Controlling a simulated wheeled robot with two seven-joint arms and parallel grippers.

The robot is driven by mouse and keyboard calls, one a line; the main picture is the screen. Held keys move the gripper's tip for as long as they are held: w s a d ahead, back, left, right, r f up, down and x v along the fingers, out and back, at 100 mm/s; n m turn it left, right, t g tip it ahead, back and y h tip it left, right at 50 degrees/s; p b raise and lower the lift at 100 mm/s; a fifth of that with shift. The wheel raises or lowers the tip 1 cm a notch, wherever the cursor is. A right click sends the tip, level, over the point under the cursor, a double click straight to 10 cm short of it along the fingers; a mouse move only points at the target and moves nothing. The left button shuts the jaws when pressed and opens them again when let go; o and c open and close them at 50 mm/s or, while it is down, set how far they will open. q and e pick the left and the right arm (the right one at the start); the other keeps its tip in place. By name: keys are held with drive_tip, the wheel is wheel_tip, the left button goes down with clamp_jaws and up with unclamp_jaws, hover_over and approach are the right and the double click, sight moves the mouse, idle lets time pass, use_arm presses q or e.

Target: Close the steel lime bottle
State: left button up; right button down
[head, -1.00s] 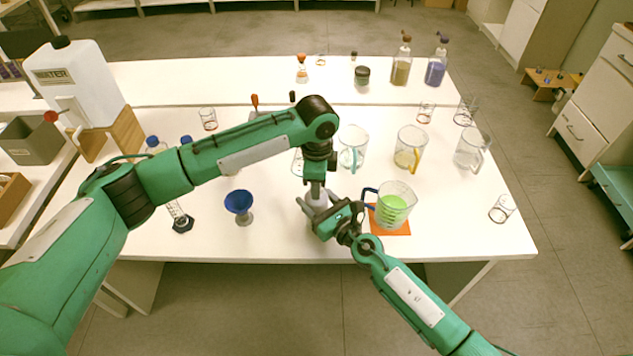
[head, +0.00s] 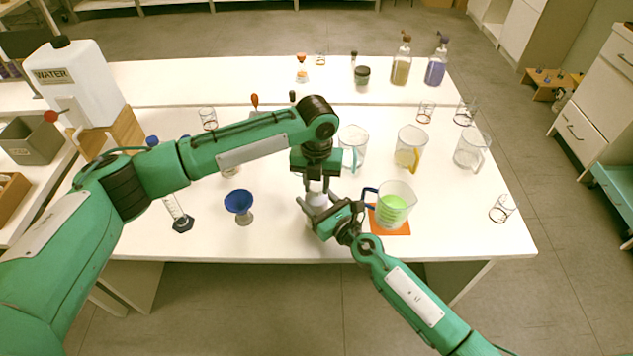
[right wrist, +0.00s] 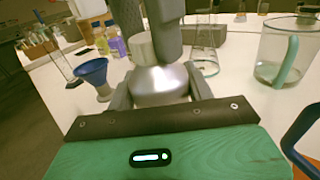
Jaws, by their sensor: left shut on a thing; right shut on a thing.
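The steel bottle (head: 317,201) stands near the table's front edge, largely hidden between my two grippers. In the right wrist view its rounded body (right wrist: 160,86) is upright between the jaws of my right gripper (head: 320,211), which is shut on it. My left gripper (head: 316,187) points straight down over the bottle. Its dark fingers, also in the right wrist view (right wrist: 146,40), are shut around a pale metal cap (right wrist: 141,49) at the bottle's neck. The cap looks seated on or just above the shoulder; I cannot tell whether it is tight. No lime label is readable.
A beaker of green liquid (head: 394,207) stands on an orange mat (head: 391,231) close right of my right gripper. A blue funnel (head: 238,201) stands to the left. Clear jugs (head: 410,150) stand behind to the right. The front table strip between funnel and bottle is free.

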use_arm(q)
drive_tip(key=shift+w+m, duration=0.1)
drive_tip(key=shift+m, duration=0.3)
drive_tip(key=o, duration=1.1)
drive_tip(key=shift+o, duration=0.2)
drive_tip(key=shift+r, duration=0.1)
use_arm(e)
drive_tip(key=shift+c, duration=2.4)
unclamp_jaws()
use_arm(q)
wheel_tip(320, 180, up, 12)
